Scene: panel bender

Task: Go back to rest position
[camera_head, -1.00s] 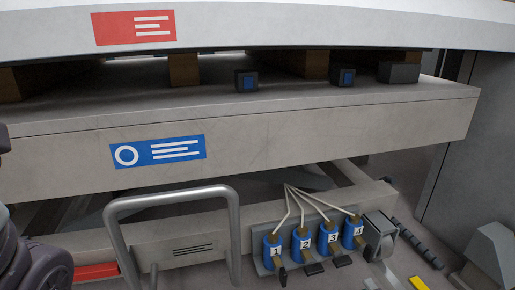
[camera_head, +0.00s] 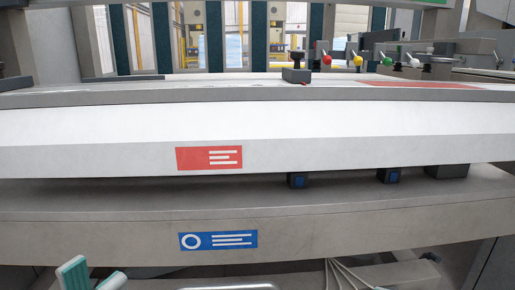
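My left gripper (camera_head: 93,278) shows at the bottom left edge of the head view. Its two teal-padded fingertips stand apart with nothing visible between them; the rest of it is below the frame. It is in front of the lower beam (camera_head: 330,240) of the panel bender, below and left of the blue label (camera_head: 218,240). My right gripper is not in view.
The white upper panel (camera_head: 340,150) with a red label (camera_head: 209,158) spans the view above the lower beam. Levers with red (camera_head: 326,59), yellow (camera_head: 358,60) and green (camera_head: 387,61) knobs stand at the back right. A metal handle (camera_head: 230,287) shows at the bottom.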

